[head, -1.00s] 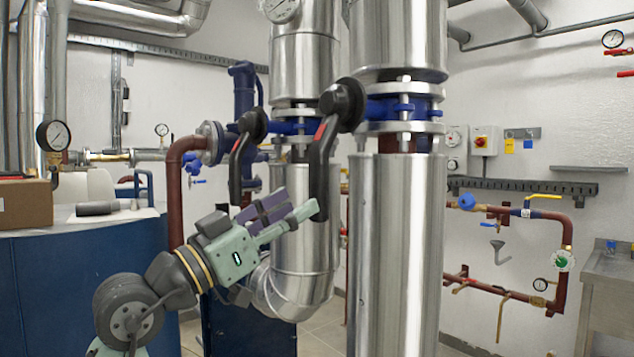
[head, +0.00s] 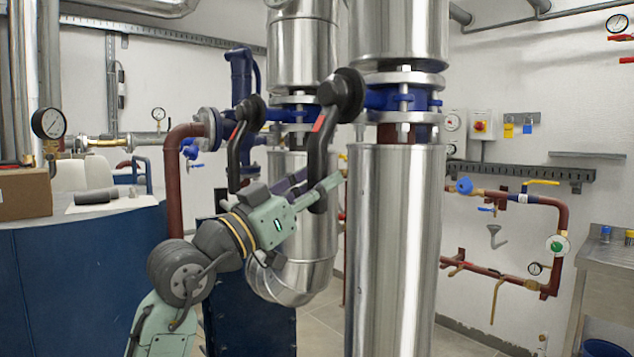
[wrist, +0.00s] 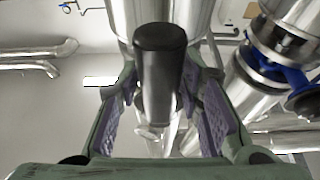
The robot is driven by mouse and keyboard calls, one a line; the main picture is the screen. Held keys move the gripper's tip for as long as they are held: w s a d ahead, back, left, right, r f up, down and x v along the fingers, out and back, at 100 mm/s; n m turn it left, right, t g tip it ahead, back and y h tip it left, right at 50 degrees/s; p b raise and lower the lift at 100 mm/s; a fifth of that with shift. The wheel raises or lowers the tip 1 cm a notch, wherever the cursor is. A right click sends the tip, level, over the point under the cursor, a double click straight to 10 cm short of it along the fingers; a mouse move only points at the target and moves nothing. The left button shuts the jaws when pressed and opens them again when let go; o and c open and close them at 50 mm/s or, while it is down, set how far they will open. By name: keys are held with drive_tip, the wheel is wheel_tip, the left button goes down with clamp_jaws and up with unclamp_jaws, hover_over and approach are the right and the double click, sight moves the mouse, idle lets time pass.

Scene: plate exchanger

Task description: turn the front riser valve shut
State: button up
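The front riser valve has a blue body (head: 385,98) between flanges on the nearer silver riser. Its black lever (head: 322,145) hangs straight down from a round hub and bears a red mark. My gripper (head: 318,186) is at the lever's lower end. In the wrist view the lever's black end (wrist: 160,65) stands between my two purple-padded fingers (wrist: 160,105), with gaps on both sides. My gripper is open around the lever; I see no clear contact.
A second black lever (head: 240,145) hangs to the left, on the riser behind, close to my arm. The nearer riser's silver pipe (head: 395,250) stands just right of my gripper. A blue tank (head: 80,270) with a cardboard box (head: 25,193) is at the left.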

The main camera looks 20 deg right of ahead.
clamp_jaws()
idle(0.3)
drive_tip(key=shift+a, duration=0.1)
drive_tip(key=shift+s, duration=0.1)
drive_tip(key=shift+s+n, duration=0.15)
drive_tip(key=shift+n, duration=0.15)
